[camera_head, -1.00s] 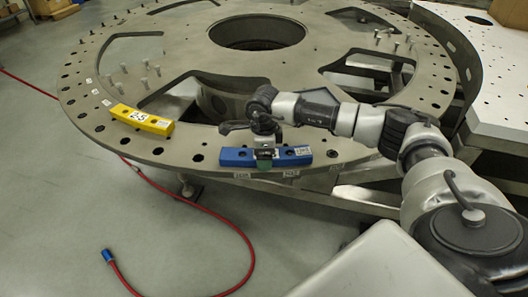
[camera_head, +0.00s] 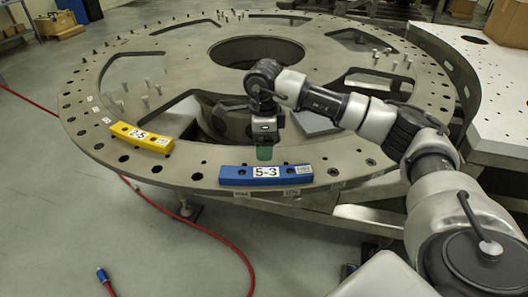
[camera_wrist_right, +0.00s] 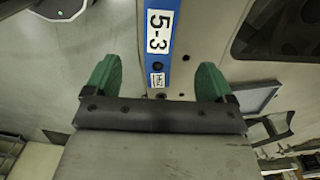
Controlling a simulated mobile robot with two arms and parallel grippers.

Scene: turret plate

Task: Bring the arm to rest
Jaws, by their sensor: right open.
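My right gripper (camera_head: 264,153) is above the outer rim of the round turret plate (camera_head: 200,158), just behind the blue block. In the right wrist view its two green fingers (camera_wrist_right: 158,85) are spread apart with nothing held between them. The blue block (camera_head: 266,176), labelled 5-3, lies on the near edge of the plate. It also shows in the right wrist view (camera_wrist_right: 158,70), beyond the fingertips and apart from them. My left gripper is not in view.
A yellow block (camera_head: 141,138), labelled 2-5, lies on the plate's left rim. Several upright pins (camera_head: 148,85) stand on the plate. A light perforated table (camera_head: 490,90) is at the right. A red hose (camera_head: 215,235) runs over the open floor.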

